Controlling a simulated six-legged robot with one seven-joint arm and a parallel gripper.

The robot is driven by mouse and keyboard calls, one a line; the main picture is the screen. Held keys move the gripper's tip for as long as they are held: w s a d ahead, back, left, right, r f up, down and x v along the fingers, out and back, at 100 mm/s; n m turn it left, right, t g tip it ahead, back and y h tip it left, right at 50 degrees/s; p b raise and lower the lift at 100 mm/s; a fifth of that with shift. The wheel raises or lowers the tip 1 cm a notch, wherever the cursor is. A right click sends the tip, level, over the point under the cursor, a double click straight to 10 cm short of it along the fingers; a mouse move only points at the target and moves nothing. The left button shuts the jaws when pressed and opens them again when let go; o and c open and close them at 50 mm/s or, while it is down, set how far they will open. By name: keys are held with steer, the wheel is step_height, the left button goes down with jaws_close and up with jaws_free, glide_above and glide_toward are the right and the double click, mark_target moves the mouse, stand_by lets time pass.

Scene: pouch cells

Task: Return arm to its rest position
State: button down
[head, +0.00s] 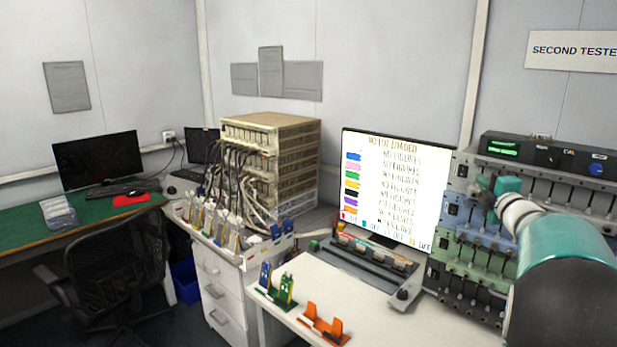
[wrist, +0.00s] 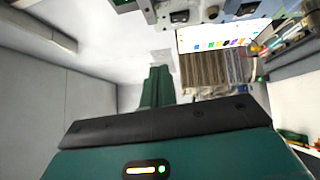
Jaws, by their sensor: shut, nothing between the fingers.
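My arm reaches in from the right edge of the head view, with a dark and teal link in front and a white joint behind it. It is raised in front of the right-hand tester rack (head: 475,235) and covers part of it. My gripper (wrist: 158,72) shows in the wrist view as green fingers pressed together beyond a dark bar. It is shut and empty, pointing into open space. In the head view I cannot clearly make out the fingers.
A white bench (head: 330,285) carries an orange holder (head: 323,325), blue and green holders (head: 276,287) and a lit monitor (head: 392,185). A beige cabled rack (head: 270,155) stands behind. A black chair (head: 115,265) stands left by a green desk (head: 75,228).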

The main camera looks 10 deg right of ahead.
steer(key=s+a+f+m+g+h, duration=0.2)
steer(key=s+a+m+g+h, duration=0.25)
steer(key=s+a+m, duration=0.85)
steer(key=s+a+f+m+g+y, duration=0.2)
steer(key=s+a+f, duration=0.5)
steer(key=s+a, duration=0.4)
steer(key=s+a+f+m+g+y, duration=0.2)
steer(key=s+a+f+g+y, duration=0.2)
steer(key=s+a+f+g, duration=0.3)
steer(key=s+a+f, duration=0.1)
steer(key=s+a, duration=0.3)
steer(key=s, duration=0.1)
steer(key=shift+s, duration=0.15)
